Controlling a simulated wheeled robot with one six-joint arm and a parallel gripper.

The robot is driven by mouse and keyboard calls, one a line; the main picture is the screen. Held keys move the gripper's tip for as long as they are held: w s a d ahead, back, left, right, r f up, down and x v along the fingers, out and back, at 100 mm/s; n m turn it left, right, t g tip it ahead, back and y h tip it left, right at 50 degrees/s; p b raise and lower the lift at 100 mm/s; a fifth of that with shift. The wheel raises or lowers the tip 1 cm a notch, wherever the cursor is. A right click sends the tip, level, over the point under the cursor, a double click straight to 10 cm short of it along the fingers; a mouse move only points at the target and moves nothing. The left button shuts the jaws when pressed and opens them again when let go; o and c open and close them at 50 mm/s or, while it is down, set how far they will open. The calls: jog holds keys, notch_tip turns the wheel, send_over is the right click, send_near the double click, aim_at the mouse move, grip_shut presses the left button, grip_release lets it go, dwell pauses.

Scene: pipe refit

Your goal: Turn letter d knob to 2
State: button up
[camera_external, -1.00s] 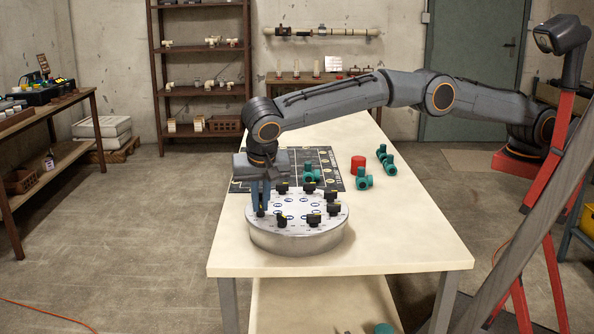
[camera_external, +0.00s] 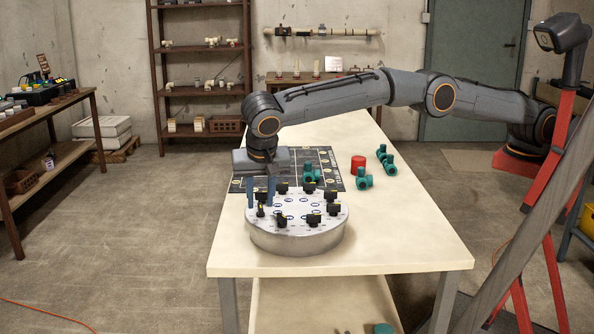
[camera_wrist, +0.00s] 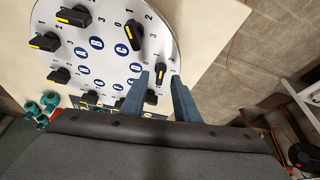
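A round silver panel (camera_external: 296,237) stands on the table and carries several black knobs with yellow marks, each near a blue letter. It also fills much of the wrist view (camera_wrist: 62,15). My gripper (camera_external: 261,204) is above the panel's left rim, its two blue fingers pointing down and spread. In the wrist view my gripper (camera_wrist: 160,94) is open, with one black knob (camera_wrist: 154,92) showing between the fingers. That knob's yellow mark points roughly up in the wrist view. Its letter and reading are too small to tell for sure.
Neighbouring knobs (camera_wrist: 134,36) stand close around the rim. Green pipe fittings (camera_external: 363,180) and a red cylinder (camera_external: 358,163) lie on the table behind the panel. A dark printed mat (camera_external: 330,160) lies behind it. The table's right front is clear.

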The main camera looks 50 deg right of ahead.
jog(key=p+v, duration=0.4)
jog(key=v, duration=0.2)
jog(key=shift+s, duration=0.15)
jog(key=o, duration=0.4)
jog(key=shift+o, duration=0.5)
jog(key=shift+w+n, duration=0.2)
jog(key=shift+n, duration=0.2)
jog(key=d+n+g+y+p, duration=0.1)
jog(key=d+n+y+p, duration=0.4)
jog(key=n, duration=1.2)
jog(key=shift+y, duration=0.7)
jog(key=shift+w+p+x, duration=0.15)
jog(key=shift+p+x, duration=0.15)
jog(key=shift+x, duration=1.6)
jog(key=shift+w+p+x, duration=0.15)
jog(key=shift+p+x, duration=0.15)
jog(key=shift+x, duration=1.65)
jog(key=shift+d, duration=0.1)
jog(key=shift+c, duration=0.5)
